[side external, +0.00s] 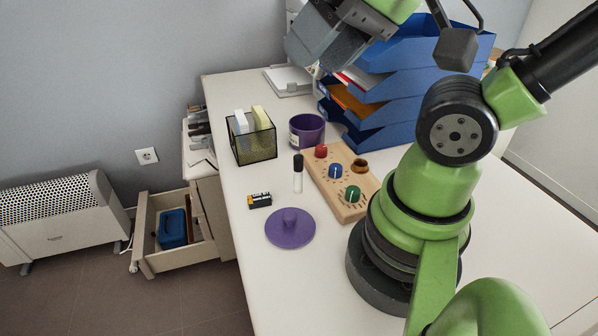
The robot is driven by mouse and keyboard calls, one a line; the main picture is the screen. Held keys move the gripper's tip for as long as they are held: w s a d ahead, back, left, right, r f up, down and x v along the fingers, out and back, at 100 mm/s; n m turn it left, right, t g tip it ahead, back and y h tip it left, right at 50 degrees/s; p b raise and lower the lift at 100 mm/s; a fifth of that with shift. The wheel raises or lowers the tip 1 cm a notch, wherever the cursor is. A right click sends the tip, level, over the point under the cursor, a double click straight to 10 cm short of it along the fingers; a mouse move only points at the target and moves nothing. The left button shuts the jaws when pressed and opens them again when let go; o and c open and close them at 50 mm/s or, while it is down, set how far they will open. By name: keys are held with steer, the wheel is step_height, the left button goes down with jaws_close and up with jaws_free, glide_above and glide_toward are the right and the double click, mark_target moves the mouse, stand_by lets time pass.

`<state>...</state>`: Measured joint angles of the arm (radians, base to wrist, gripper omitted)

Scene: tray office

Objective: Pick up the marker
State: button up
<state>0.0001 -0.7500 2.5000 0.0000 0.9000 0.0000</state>
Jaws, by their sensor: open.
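The marker (298,174) has a white body and a black cap. My gripper (312,58) is at the top of the side external view, high above the desk and behind the marker in the picture. It is open and apart from the marker. Its fingertips are hard to make out against the grey gripper body.
A wooden board (335,192) with coloured knobs stands right of the marker. A purple lid (290,233), a small black box (260,200), a mesh holder (256,146), a purple pot (306,130) and blue trays (385,112) surround it. An open drawer (150,245) is at left.

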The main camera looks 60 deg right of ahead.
steer(key=n+g+h, duration=0.2)
steer(key=n+g, duration=0.4)
steer(key=g, duration=0.1)
glide_above(299, 156)
steer(key=f, duration=1.7)
steer(key=shift+w+d, duration=0.15)
steer(key=shift+w, duration=0.2)
step_height(299, 156, down, 4)
steer(key=shift+f, duration=0.2)
steer(key=shift+s+f, duration=0.15)
steer(key=shift+f, duration=1.35)
steer(key=shift+s+f, duration=0.15)
steer(key=shift+f, duration=1.35)
steer(key=shift+c, duration=0.3)
jaws_close()
